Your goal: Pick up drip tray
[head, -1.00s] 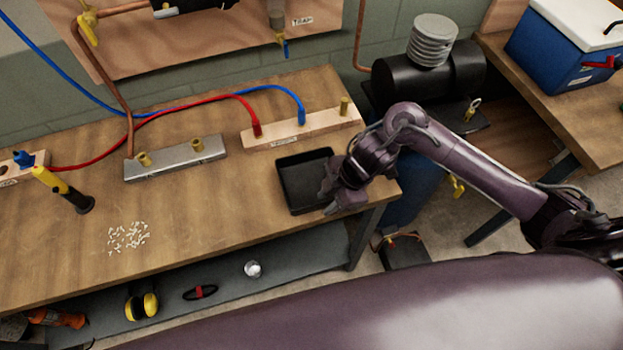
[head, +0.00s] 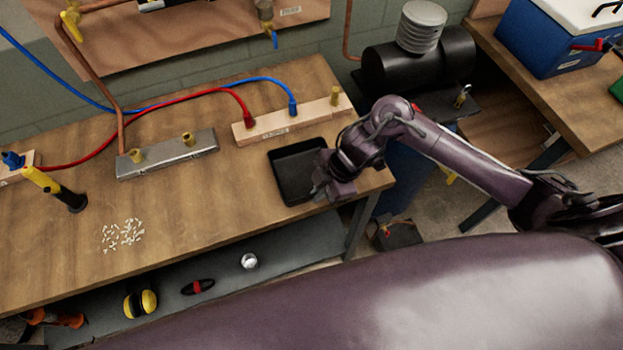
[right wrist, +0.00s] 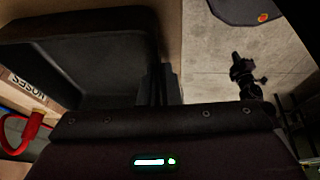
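The drip tray (head: 290,178) is a black, shallow, open box. It rests at the right end of the wooden bench, and it looks empty. My right gripper (head: 326,190) is at the tray's right wall, near its front corner. In the right wrist view the tray (right wrist: 90,50) fills the upper left. There the fingers (right wrist: 162,85) are close together at the tray's wall and look shut on it. The gripper body hides part of the tray. My left gripper is not in view.
The bench (head: 215,200) ends just right of the tray. A wooden strip with hose fittings (head: 290,121) lies behind the tray. A metal block (head: 167,155), a yellow-black tool (head: 55,188) and small white pieces (head: 123,235) lie to the left. A black tank (head: 415,65) stands behind right.

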